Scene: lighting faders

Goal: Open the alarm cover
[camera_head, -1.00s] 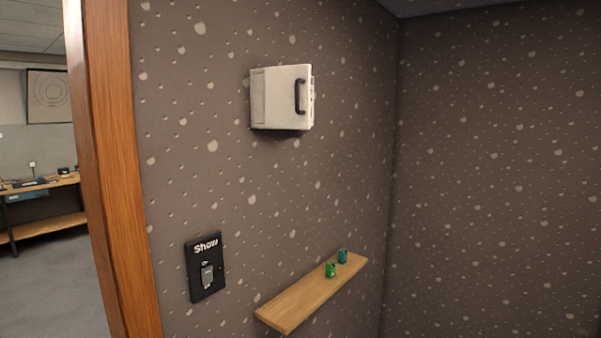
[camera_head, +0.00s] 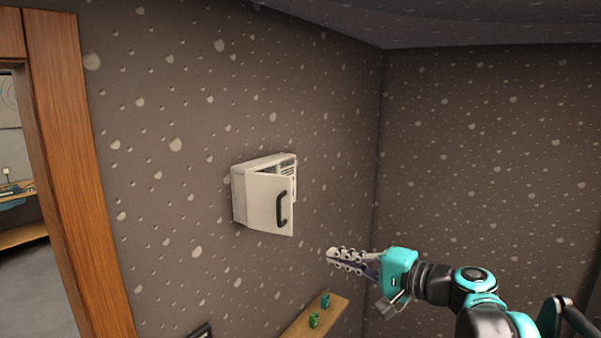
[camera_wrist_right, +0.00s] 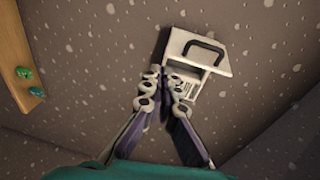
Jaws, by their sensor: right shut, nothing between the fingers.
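The alarm cover (camera_head: 266,206) is the white front door of a white box (camera_head: 240,190) on the wall, with a black handle (camera_head: 281,209). In the head view the door stands partly open, its handle side swung out from the box, and part of the inside shows at the upper right. My right gripper (camera_head: 337,260) is to the right of and below the box, apart from it, shut and empty. In the right wrist view its fingertips (camera_wrist_right: 163,84) overlap the box edge, and the handle (camera_wrist_right: 206,47) shows beyond them. My left gripper is out of view.
A wooden shelf (camera_head: 322,318) below holds a green item (camera_head: 314,320) and a teal item (camera_head: 325,300). A wooden door frame (camera_head: 70,150) stands at the left. A side wall (camera_head: 490,150) is behind my right arm.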

